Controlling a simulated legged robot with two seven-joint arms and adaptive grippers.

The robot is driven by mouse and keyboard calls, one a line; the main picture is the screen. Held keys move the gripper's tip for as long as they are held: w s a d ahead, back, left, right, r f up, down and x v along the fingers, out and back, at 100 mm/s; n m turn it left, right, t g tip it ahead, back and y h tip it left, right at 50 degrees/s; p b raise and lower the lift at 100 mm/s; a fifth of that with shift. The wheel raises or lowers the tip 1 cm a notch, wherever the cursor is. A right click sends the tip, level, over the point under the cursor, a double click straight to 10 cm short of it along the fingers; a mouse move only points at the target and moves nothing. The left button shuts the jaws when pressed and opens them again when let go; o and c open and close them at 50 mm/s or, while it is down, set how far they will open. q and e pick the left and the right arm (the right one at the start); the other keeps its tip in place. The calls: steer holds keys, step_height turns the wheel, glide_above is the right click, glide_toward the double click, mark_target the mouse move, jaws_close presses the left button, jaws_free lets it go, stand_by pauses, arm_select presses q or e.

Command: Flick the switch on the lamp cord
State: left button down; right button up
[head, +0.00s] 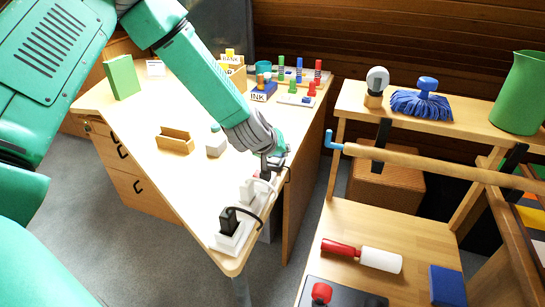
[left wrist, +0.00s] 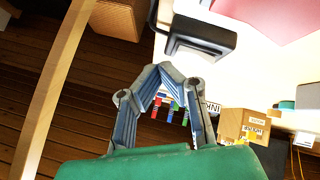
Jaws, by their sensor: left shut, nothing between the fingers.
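My left gripper (head: 272,163) is shut and empty, over the right edge of the light wooden desk (head: 185,195). Its closed fingers also show in the left wrist view (left wrist: 172,75). Just below it in the head view are a small dark block (head: 265,175) and a white plug-like piece. A white power strip (head: 232,238) lies along the desk edge with a black plug (head: 228,220) in it. A dark cord (head: 272,203) loops at the edge. In the left wrist view a black-and-white piece (left wrist: 203,36) lies just beyond the fingertips. I cannot tell which part is the switch. My right gripper is not in view.
A wooden bench with a roller (head: 380,259) and a long rail (head: 445,168) stands to the right, across a gap.

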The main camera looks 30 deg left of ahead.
arm_select(q)
steer(key=shift+a+r, duration=0.1)
steer(key=shift+a, duration=0.5)
steer(key=shift+a+r+p, duration=0.1)
steer(key=shift+a+p, duration=0.45)
steer(key=shift+a, duration=1)
steer(key=shift+d+r, duration=0.25)
steer(key=shift+d, duration=0.45)
steer(key=shift+r, duration=0.2)
steer(key=r+p, duration=0.3)
steer(key=shift+a, duration=0.35)
steer(key=shift+d+r+p, duration=0.2)
steer(key=shift+r+p, duration=0.45)
steer(key=shift+p, duration=0.2)
steer(key=shift+d, duration=0.4)
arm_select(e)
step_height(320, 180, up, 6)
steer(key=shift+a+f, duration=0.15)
arm_select(q)
steer(key=shift+a, duration=0.3)
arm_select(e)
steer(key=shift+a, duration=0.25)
